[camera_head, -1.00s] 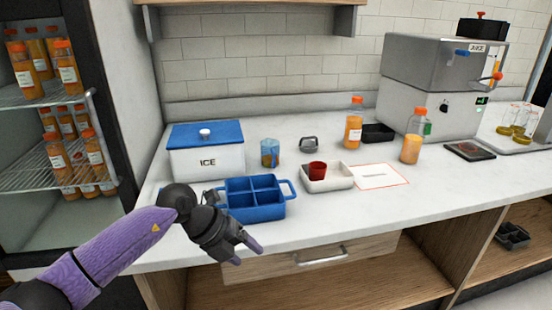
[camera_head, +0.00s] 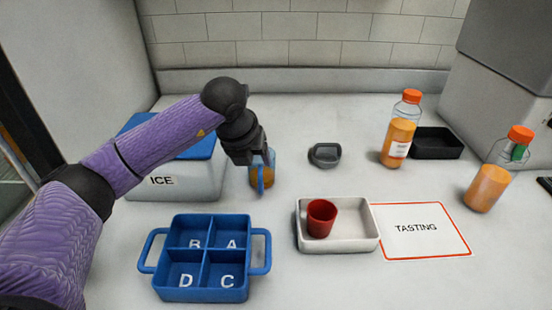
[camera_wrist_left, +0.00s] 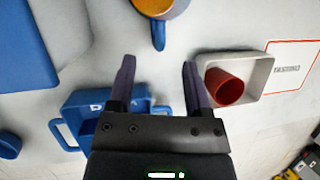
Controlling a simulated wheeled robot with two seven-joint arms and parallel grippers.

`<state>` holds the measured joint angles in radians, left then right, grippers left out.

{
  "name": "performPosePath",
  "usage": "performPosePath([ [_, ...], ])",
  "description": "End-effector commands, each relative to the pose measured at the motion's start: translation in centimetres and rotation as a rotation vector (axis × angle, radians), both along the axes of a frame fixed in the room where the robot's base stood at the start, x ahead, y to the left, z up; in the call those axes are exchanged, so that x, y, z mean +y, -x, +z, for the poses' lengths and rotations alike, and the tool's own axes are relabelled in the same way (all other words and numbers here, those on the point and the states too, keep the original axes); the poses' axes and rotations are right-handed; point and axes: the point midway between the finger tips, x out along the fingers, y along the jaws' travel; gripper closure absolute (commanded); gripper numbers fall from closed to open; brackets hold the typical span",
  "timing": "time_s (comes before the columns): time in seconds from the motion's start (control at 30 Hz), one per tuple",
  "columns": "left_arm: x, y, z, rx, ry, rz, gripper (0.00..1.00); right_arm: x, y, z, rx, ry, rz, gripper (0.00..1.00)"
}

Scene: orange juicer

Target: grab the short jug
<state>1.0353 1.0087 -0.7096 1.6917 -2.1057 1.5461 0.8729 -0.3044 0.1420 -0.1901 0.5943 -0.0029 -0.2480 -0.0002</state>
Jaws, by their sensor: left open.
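The short jug (camera_head: 262,175) is a small translucent blue jug with orange liquid in it, standing on the counter right of the ice box. My left gripper (camera_head: 247,156) is in front of its upper part in the head view and hides some of it. In the left wrist view the jug (camera_wrist_left: 158,8) is cut by the top edge, its blue handle pointing toward the gripper. The left gripper's open fingers (camera_wrist_left: 158,66) are empty, with the handle ahead of the gap between them. My right gripper is in neither view.
A blue-lidded ice box (camera_head: 172,182) stands behind my left arm. A blue four-part caddy (camera_head: 207,294) is in front. A white tray (camera_head: 350,246) holds a red cup (camera_head: 321,217). A grey container (camera_head: 325,154) and a juice bottle (camera_head: 398,135) stand to the right.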

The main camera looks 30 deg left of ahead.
Motion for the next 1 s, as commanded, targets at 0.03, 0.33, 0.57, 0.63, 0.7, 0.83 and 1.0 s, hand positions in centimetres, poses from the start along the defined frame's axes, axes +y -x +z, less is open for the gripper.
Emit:
performPosePath([
  [0.03, 0.0, -0.4, -1.6, 0.005, 0.003, 0.000, 0.36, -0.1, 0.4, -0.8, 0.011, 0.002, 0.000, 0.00],
  [0.33, 0.0, -1.8, -5.6, 0.006, 0.002, -0.002, 0.36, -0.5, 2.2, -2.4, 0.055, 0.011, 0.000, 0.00],
  [0.57, 0.0, -3.1, -8.9, 0.004, 0.003, -0.001, 0.36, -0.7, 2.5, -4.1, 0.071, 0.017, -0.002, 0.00],
  [0.63, 0.0, -3.1, -8.6, 0.001, 0.002, -0.001, 0.36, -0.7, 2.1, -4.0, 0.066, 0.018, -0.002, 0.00],
  [0.7, 0.0, -3.1, -8.5, 0.001, 0.002, -0.001, 0.36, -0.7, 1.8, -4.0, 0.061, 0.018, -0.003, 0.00],
  [0.83, 0.0, -3.1, -8.5, 0.001, 0.002, -0.001, 0.62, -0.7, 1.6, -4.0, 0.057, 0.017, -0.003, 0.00],
  [1.0, 0.0, -3.1, -8.5, 0.002, 0.002, -0.001, 0.98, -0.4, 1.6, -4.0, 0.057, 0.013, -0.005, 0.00],
])
